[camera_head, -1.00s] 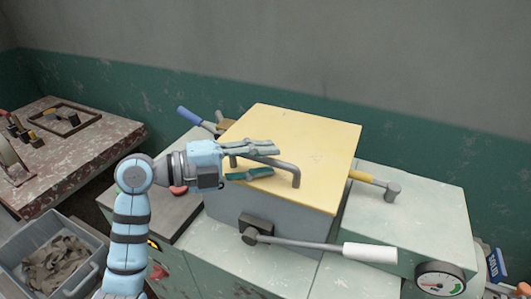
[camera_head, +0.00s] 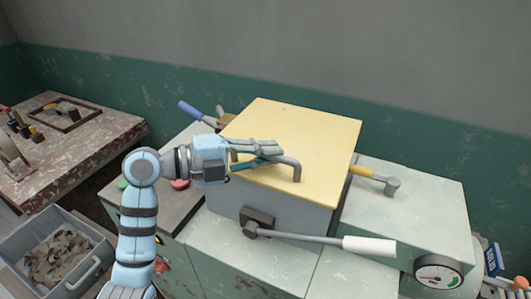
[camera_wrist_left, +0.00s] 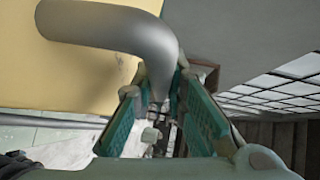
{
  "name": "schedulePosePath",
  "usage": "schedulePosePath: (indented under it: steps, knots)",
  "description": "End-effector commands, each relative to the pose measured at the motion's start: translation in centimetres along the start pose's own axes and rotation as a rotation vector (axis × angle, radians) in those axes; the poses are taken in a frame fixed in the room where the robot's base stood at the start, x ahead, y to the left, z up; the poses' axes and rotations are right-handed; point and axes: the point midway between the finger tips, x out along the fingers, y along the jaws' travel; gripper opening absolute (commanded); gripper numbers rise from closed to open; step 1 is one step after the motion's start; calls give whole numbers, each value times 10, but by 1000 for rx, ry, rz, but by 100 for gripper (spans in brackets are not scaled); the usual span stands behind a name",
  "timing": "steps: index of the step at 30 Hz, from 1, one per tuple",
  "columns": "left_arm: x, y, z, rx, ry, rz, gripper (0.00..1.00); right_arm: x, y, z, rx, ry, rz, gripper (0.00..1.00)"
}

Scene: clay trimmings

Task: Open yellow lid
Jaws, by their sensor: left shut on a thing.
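The yellow lid (camera_head: 325,135) lies flat on a grey box (camera_head: 305,214), with no visible gap beneath it. A grey bent bar handle (camera_head: 296,171) stands near the lid's front edge. My left gripper (camera_head: 272,151) reaches in from the left over the lid and is shut on the handle, its fingers above and below the bar. In the left wrist view, the handle (camera_wrist_left: 110,28) curves down between the green finger pads, and the lid (camera_wrist_left: 75,75) fills the upper left. The fingers hide part of the handle. My right gripper is not in view.
A lever with a white grip (camera_head: 368,246) sticks out at the box's front. A yellow-handled hammer (camera_head: 376,180) lies right of the box, and a blue-handled tool (camera_head: 195,113) behind left. A gauge (camera_head: 438,272) sits front right. A grey bin (camera_head: 62,262) stands lower left.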

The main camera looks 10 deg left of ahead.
Motion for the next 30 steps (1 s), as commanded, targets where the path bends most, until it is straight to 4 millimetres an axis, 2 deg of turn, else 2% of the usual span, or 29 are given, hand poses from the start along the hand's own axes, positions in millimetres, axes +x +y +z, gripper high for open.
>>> schedulePosePath:
  steps: [8,15,20,24,30]
  knots:
    - [-2,-38,-1,-61,1,63,0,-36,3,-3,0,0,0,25]
    - [3,-89,4,-170,3,170,0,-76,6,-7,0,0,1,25]
    - [10,-122,11,-174,3,175,0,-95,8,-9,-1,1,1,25]
    - [17,-146,18,-242,5,242,0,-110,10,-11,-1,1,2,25]
    - [26,-166,28,-308,5,309,0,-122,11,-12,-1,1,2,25]
